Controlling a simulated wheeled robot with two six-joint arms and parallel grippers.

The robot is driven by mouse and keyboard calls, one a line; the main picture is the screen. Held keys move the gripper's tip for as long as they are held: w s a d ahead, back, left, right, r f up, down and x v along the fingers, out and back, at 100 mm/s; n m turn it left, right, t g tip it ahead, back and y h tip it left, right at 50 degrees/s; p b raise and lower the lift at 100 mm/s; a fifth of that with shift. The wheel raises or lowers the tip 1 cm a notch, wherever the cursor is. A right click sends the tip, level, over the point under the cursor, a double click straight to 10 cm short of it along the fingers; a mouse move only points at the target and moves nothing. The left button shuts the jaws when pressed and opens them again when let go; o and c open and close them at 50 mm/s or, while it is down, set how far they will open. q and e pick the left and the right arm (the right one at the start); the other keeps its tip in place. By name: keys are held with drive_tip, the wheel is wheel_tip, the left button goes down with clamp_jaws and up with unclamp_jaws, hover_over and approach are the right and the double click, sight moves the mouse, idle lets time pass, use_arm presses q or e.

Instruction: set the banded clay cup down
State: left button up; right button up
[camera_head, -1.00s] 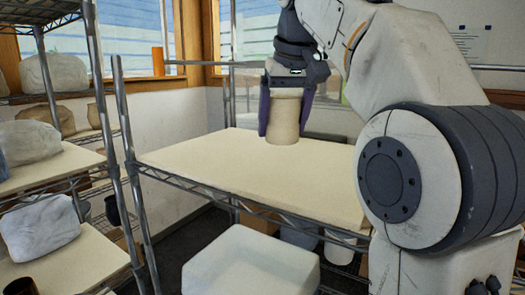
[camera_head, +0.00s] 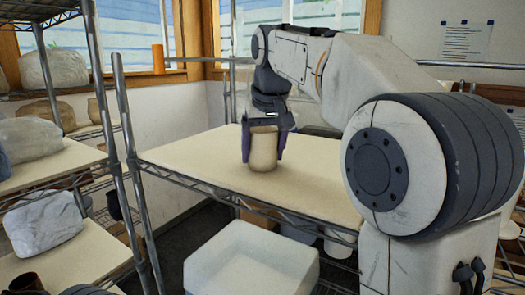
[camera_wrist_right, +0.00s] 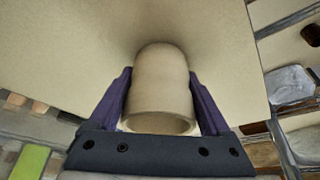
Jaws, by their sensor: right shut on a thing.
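The clay cup (camera_head: 263,150) is pale beige and upright, low over the cream board of the wire shelf (camera_head: 200,155). Its base looks to be on or just above the board; I cannot tell which. My right gripper (camera_head: 263,148) is shut on the cup from above, with a purple finger on either side. In the right wrist view the cup (camera_wrist_right: 160,92) sits between the fingers, its open rim toward my palm and a soft shadow around its far end. No clear band shows on it. My left gripper is not in view.
The board around the cup is bare. A metal post (camera_head: 132,170) stands at the shelf's left front corner. A rack with wrapped lumps (camera_head: 45,222) and pots stands at the left. A white block-like tub (camera_head: 250,262) is below the shelf.

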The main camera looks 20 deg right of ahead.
drive_tip(key=shift+f, duration=0.15)
drive_tip(key=o, duration=1.5)
drive_tip(key=shift+r, duration=0.2)
drive_tip(key=p+v, duration=0.1)
drive_tip(key=v, duration=1.1)
